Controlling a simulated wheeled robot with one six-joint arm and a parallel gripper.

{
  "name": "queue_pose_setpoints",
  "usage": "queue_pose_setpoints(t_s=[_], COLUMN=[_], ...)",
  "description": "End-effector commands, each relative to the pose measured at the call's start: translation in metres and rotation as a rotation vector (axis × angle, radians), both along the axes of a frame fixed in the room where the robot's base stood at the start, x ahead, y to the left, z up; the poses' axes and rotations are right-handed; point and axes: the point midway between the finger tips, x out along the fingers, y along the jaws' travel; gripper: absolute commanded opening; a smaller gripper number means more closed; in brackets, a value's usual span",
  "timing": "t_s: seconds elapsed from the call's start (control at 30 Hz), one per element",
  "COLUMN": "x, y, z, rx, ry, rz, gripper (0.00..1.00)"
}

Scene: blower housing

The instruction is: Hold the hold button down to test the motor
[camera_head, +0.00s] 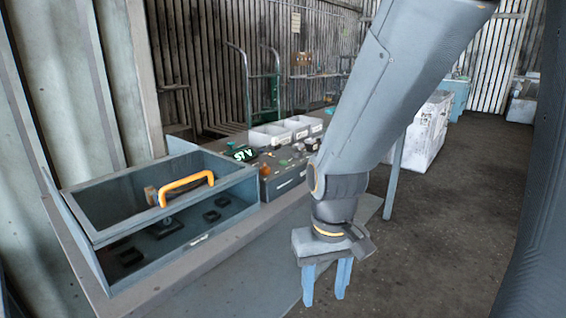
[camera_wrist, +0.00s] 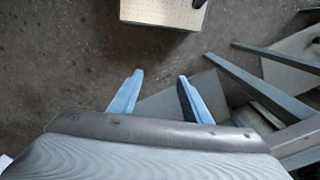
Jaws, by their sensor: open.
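A blue-grey open housing (camera_head: 75,208) with an orange handle (camera_head: 186,186) stands on the workbench at the left of the head view. Several small dark square parts (camera_head: 170,228) sit low inside it. I cannot make out which of them, if any, is the hold button, and no motor is recognisable. My gripper (camera_head: 325,284) hangs right of the housing, at the bench's front edge, pointing down. Its two blue fingers are apart and empty. In the wrist view the fingers (camera_wrist: 160,76) are spread over the floor, with nothing between them.
A dark panel with lit green characters (camera_head: 240,154) stands behind the housing. White bins (camera_head: 270,136) and a grey box (camera_head: 287,180) with small parts stand farther back. A hand truck (camera_head: 247,85) is behind. The floor (camera_head: 440,220) at right is open.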

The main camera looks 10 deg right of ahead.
Motion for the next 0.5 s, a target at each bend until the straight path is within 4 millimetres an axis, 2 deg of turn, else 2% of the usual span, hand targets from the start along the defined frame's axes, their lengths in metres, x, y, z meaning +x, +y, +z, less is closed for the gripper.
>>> queue_pose_setpoints(t_s=[0.1,0.13,0.37,0.5], x=[0.0,0.0,0.0,0.0], y=[0.0,0.0,0.0,0.0], z=[0.0,0.0,0.0,0.0], rx=[0.0,0.0,0.0,0.0], ry=[0.0,0.0,0.0,0.0], rz=[0.0,0.0,0.0,0.0], gripper=[0.44,0.41,0.02,0.0])
